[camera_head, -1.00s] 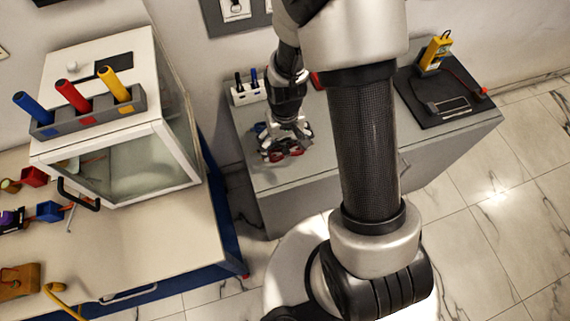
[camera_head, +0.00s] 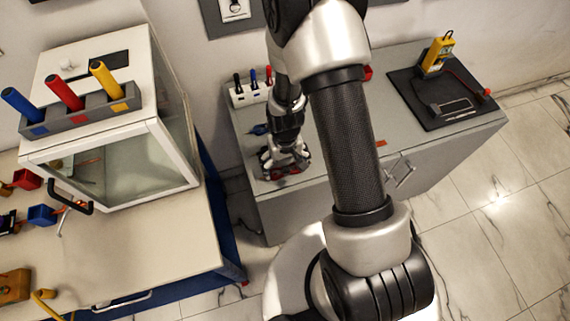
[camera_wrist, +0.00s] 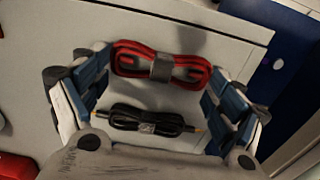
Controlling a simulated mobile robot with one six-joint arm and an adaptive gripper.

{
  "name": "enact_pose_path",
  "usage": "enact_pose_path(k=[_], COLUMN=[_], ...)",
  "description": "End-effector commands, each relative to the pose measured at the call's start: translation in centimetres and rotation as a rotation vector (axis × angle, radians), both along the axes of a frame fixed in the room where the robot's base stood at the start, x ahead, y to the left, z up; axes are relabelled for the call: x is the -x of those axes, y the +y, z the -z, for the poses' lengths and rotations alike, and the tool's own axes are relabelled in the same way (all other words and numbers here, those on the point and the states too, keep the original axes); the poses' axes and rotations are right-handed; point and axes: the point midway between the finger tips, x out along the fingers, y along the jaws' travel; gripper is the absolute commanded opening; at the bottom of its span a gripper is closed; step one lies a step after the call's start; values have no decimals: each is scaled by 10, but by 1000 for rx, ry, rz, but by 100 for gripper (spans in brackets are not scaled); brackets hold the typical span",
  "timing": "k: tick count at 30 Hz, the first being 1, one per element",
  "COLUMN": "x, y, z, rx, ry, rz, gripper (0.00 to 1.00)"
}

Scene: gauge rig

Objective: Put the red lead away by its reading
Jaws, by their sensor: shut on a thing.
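The red lead (camera_wrist: 160,62) is a flat coil bound with a grey band. In the wrist view it spans the gap between the fingertips of my gripper (camera_wrist: 158,68), which is shut on it. In the head view my gripper (camera_head: 285,165) is low at the left end of the grey bench, with red showing below it. A black lead (camera_wrist: 147,121), also coiled and banded, shows between the fingers in the wrist view. The yellow meter (camera_head: 438,53) stands on a black mat (camera_head: 408,92) at the bench's right; its reading is too small to tell.
A white block (camera_head: 247,95) with black, blue and red upright pieces stands behind my gripper. A glass-fronted cabinet (camera_head: 182,158) carrying a grey rack (camera_head: 75,119) of blue, red and yellow tubes stands on the left table. My arm hides part of the bench.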

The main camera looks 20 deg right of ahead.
Motion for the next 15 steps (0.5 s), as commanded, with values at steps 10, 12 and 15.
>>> enact_pose_path(k=[10,12,15], x=[0,0,0], y=[0,0,0], z=[3,3,3], rx=[0,0,0], ry=[1,1,1], rz=[0,0,0], gripper=[100,100,100])
